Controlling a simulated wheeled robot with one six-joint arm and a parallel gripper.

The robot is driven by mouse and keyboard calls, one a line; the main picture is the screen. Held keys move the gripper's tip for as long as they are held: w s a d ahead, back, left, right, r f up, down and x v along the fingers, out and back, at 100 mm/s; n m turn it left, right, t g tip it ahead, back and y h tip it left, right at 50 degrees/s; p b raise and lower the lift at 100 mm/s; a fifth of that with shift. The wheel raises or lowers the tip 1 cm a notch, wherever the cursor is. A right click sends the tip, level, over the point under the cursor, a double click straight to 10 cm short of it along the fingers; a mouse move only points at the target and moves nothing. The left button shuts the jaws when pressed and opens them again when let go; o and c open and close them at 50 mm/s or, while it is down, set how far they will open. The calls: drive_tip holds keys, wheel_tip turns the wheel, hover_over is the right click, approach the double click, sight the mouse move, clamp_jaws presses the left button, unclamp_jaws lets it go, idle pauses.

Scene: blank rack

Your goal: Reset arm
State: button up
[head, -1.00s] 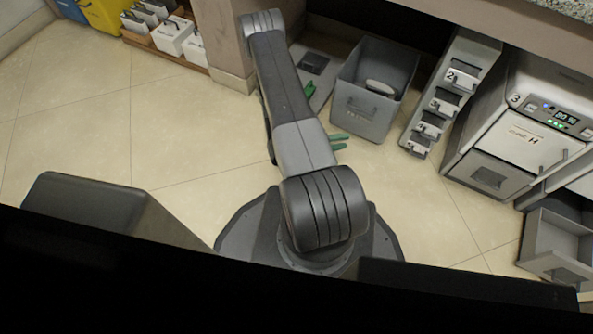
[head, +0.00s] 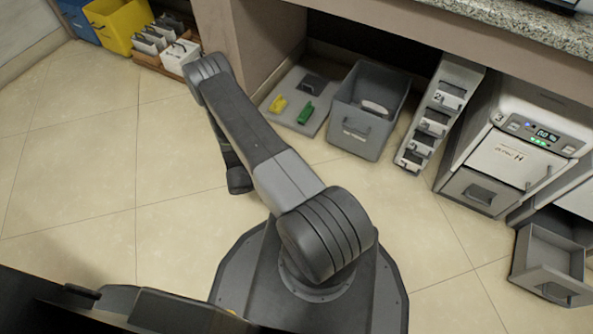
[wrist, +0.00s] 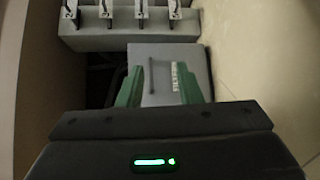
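My arm (head: 265,135) reaches up and left across the head view, its forearm folded back down to a dark wrist part (head: 239,180). My gripper's fingertips are hidden in the head view. In the wrist view my gripper (wrist: 158,88) shows two green fingers set apart, with no held object seen between them.
Under the counter (head: 500,25) are a grey tray (head: 313,127) with a yellow and a green piece, the grey bin (head: 360,138), a numbered drawer rack (head: 418,150) and a white machine (head: 515,150). An open drawer (head: 550,265) juts out at right. Floor at left is clear.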

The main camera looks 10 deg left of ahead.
drive_tip(key=shift+s+a+r, duration=0.1)
drive_tip(key=shift+s+a, duration=0.15)
drive_tip(key=shift+a, duration=0.25)
